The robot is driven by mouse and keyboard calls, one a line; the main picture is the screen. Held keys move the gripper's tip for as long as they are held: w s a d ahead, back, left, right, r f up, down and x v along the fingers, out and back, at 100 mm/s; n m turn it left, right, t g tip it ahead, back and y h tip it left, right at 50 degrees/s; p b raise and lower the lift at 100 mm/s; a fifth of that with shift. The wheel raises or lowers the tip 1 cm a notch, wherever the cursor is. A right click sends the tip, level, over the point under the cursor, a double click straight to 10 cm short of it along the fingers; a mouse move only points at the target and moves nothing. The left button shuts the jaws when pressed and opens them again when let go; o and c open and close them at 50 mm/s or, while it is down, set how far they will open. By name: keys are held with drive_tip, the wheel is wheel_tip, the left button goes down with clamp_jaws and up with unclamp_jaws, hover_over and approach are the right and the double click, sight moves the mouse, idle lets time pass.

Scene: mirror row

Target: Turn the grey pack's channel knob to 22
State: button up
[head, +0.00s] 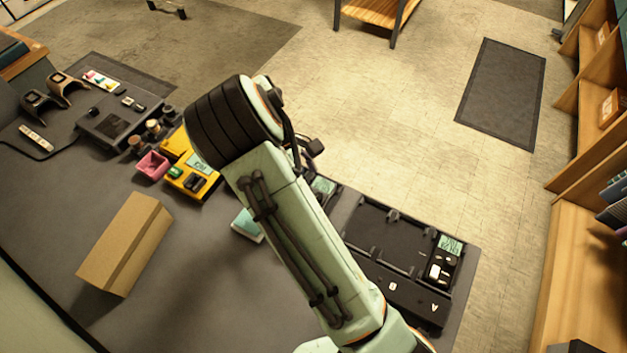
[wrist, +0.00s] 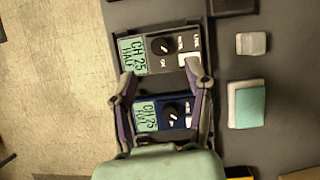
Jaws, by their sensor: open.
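The grey pack (wrist: 180,48) shows in the upper middle of the wrist view, with a green display (wrist: 131,55) reading CH 25 and a dark round knob (wrist: 160,46) with a pale pointer mark. A blue pack (wrist: 150,101) lies below it in the picture; its display also seems to read CH 25. My gripper (wrist: 160,78) is open and empty. Its fingers straddle the blue pack in the picture, with the tips near the grey pack's lower edge and apart from the knob. In the head view my arm hides the gripper and most of these packs.
In the head view, a black charging tray (head: 385,243) lies right of my arm. A teal-and-white block (wrist: 247,104) and a pale block (wrist: 251,44) lie right in the wrist view.

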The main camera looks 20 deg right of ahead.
drive_tip(key=x, duration=0.5)
drive_tip(key=shift+s+d+f, duration=0.1)
drive_tip(key=shift+d+f, duration=0.05)
drive_tip(key=shift+f, duration=0.15)
clamp_jaws()
